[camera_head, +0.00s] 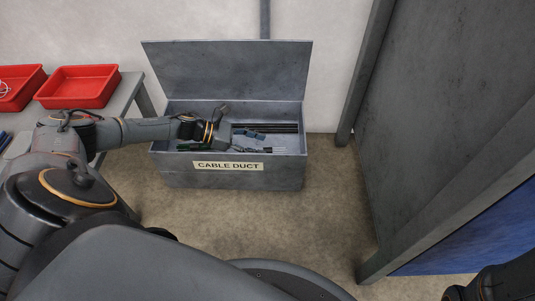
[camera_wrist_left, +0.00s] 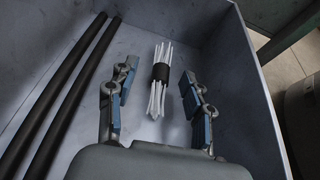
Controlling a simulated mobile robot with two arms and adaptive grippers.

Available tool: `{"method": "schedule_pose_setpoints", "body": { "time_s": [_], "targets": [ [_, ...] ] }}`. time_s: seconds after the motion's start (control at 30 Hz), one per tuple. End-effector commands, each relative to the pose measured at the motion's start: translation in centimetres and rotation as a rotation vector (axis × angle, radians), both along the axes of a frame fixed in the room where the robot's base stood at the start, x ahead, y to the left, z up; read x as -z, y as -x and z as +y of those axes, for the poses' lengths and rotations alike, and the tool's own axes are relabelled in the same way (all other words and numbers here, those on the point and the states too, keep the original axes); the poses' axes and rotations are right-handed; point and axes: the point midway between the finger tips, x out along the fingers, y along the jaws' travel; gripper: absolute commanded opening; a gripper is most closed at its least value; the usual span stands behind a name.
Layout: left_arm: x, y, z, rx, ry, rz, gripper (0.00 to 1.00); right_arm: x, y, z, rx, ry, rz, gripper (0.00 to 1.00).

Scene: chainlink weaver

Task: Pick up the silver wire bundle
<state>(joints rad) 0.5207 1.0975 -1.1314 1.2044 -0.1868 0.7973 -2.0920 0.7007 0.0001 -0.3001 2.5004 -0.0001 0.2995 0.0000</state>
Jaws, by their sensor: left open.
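The silver wire bundle (camera_wrist_left: 160,78) shows in the left wrist view as pale strands with a black band around the middle. It lies on the floor of the grey cable duct box (camera_head: 230,180). My left gripper (camera_wrist_left: 155,95) is open, with one finger on each side of the bundle and a gap to both. In the head view the left gripper (camera_head: 252,141) reaches into the box from the left. I cannot make out the bundle there. My right gripper is not clearly seen; only a dark piece of my right arm shows at the bottom right corner.
Two black rods (camera_wrist_left: 62,98) lie along one side inside the box. The box lid (camera_head: 230,70) stands open. Red trays (camera_head: 80,86) sit on a grey table (camera_head: 128,92) at the left. A large grey frame (camera_head: 440,130) stands at the right. The floor before the box is clear.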

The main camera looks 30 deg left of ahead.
Motion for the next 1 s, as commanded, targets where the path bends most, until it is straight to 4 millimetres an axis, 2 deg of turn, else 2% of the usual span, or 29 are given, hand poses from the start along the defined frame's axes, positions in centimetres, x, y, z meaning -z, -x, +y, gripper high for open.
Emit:
{"method": "schedule_pose_setpoints", "body": {
  "time_s": [0.17,0.43,0.57,0.77,0.8,0.87,1.0],
  "targets": [
    [0.6,-0.5,-1.0,0.003,0.001,-0.002,0.51,1.0,0.0,0.0,0.000,0.000,0.000,0.00],
    [2.0,-2.1,-4.0,0.002,0.002,-0.003,0.51,4.0,0.0,0.0,0.000,0.001,-0.001,0.00],
    [2.1,-2.6,-4.7,0.001,0.001,-0.001,0.51,4.4,0.0,0.0,0.000,0.001,-0.001,0.00],
    [2.0,-2.6,-4.8,0.000,0.001,0.000,0.51,4.2,0.0,0.0,0.000,0.001,-0.001,0.00],
    [2.0,-2.6,-4.8,0.000,0.001,0.000,0.49,4.2,0.0,0.0,0.000,0.001,-0.001,0.00],
    [2.0,-2.6,-4.8,0.000,0.001,0.000,0.37,4.2,0.0,0.0,0.000,0.001,-0.001,0.00],
    [2.0,-2.6,-4.7,0.000,0.001,0.001,0.08,4.2,0.0,0.0,0.000,0.001,0.000,0.00]
  ]
}}
